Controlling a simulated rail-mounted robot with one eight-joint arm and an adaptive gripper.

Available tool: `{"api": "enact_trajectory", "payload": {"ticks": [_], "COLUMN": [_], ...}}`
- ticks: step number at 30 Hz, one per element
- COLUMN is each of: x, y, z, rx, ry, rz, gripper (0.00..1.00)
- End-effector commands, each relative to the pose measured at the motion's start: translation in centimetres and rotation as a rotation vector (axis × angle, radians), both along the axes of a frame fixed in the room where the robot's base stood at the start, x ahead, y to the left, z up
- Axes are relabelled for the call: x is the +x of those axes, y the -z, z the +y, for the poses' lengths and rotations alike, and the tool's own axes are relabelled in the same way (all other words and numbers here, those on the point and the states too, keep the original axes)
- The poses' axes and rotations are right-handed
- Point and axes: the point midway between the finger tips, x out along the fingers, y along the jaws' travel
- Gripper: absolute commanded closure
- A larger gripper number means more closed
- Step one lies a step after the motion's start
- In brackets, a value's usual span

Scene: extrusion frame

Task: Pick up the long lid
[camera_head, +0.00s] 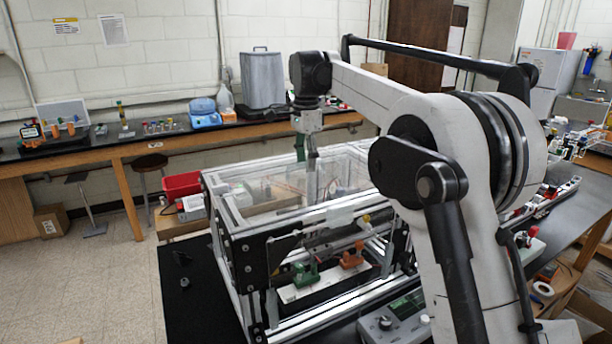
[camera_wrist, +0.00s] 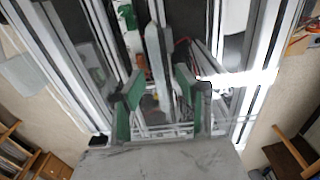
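A long clear panel (camera_head: 262,183), which looks like the long lid, lies across the top of the aluminium extrusion frame (camera_head: 213,212). Its exact edges are hard to tell because it is see-through. My gripper (camera_head: 306,158) points down above the frame's top. In the wrist view my gripper (camera_wrist: 159,78) is open, with its two green-padded fingers apart and nothing held between them. A grey upright bar (camera_wrist: 158,60) shows between and beyond the fingertips. I cannot tell whether it belongs to the lid or how far below the fingers it is.
Green and orange parts (camera_head: 305,275) sit inside the frame. A control box (camera_head: 395,318) stands in front of it. A red bin (camera_head: 182,185) is to the left. A bench (camera_head: 150,147) with lab items runs along the wall. The black mat (camera_head: 185,300) left of the frame is mostly clear.

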Motion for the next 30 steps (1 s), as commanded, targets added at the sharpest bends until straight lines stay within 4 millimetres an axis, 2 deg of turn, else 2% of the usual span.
{"api": "enact_trajectory", "payload": {"ticks": [4,11,18,19,30], "x": [-0.02,-0.02,-0.01,-0.01,-0.01], "y": [0.89,0.97,0.96,0.96,0.94], "z": [-0.03,-0.05,-0.05,-0.05,-0.05], "rx": [0.0,0.0,0.0,0.0,0.0], "ry": [0.0,0.001,0.001,0.001,0.001], "rz": [0.0,0.0,0.0,0.0,0.0], "gripper": [0.68,0.68,0.99,1.0,1.0]}}
